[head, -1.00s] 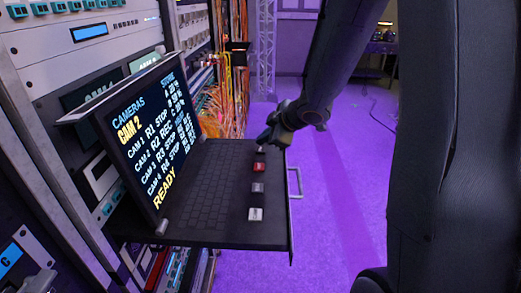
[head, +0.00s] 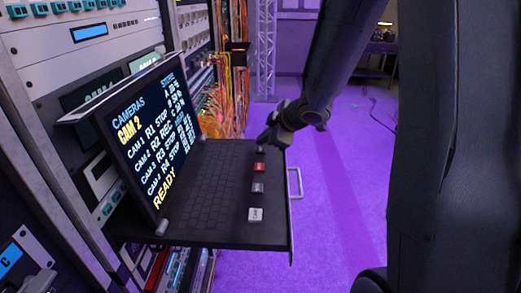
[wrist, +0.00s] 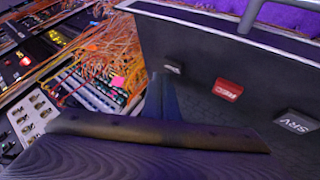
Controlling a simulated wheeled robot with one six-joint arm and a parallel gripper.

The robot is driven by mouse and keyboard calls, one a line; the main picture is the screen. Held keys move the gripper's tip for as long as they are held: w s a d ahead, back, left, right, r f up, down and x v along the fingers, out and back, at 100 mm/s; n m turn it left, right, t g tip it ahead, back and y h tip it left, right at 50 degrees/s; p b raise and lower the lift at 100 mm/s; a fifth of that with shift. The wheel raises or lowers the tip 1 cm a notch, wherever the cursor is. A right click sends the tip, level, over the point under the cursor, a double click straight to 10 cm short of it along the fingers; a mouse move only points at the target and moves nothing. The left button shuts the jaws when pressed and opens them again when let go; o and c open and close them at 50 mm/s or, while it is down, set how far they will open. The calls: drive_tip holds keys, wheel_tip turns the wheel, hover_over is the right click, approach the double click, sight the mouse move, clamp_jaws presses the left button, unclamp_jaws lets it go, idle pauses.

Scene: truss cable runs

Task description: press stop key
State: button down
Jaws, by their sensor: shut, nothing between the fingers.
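A pull-out console drawer (head: 228,232) holds a keyboard and a column of keys along its right side. The farthest key (wrist: 172,67) is greyish; its label is too small to read, and in the head view my gripper mostly covers it. Then come the red REC key (head: 259,167), the grey SRV key (head: 257,187) and the white CAM key (head: 255,214). The screen (head: 150,140) reads CAMERAS, CAM 2, with R2 at REC, the others at STOP, and READY below. My gripper (head: 262,147) is shut and empty, its tips (wrist: 161,76) right at the farthest key; contact cannot be told.
The equipment rack (head: 95,35) stands along the left, with orange cables (head: 232,95) hanging behind the drawer. A metal handle (head: 296,183) sticks out from the drawer's right edge. The purple floor (head: 340,220) to the right is clear.

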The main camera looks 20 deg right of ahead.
sight(263, 151)
drive_tip(key=shift+f, duration=0.1)
idle(0.3)
drive_tip(key=shift+f, duration=0.3)
drive_tip(key=shift+f+b, duration=0.45)
drive_tip(key=shift+b, duration=0.05)
idle(0.6)
drive_tip(key=shift+r, duration=0.1)
drive_tip(key=shift+r+p, duration=0.75)
drive_tip(key=shift+p, duration=0.3)
wheel_tip(263, 151, up, 5)
drive_tip(key=p, duration=0.5)
drive_tip(key=shift+p, duration=0.4)
idle(2.2)
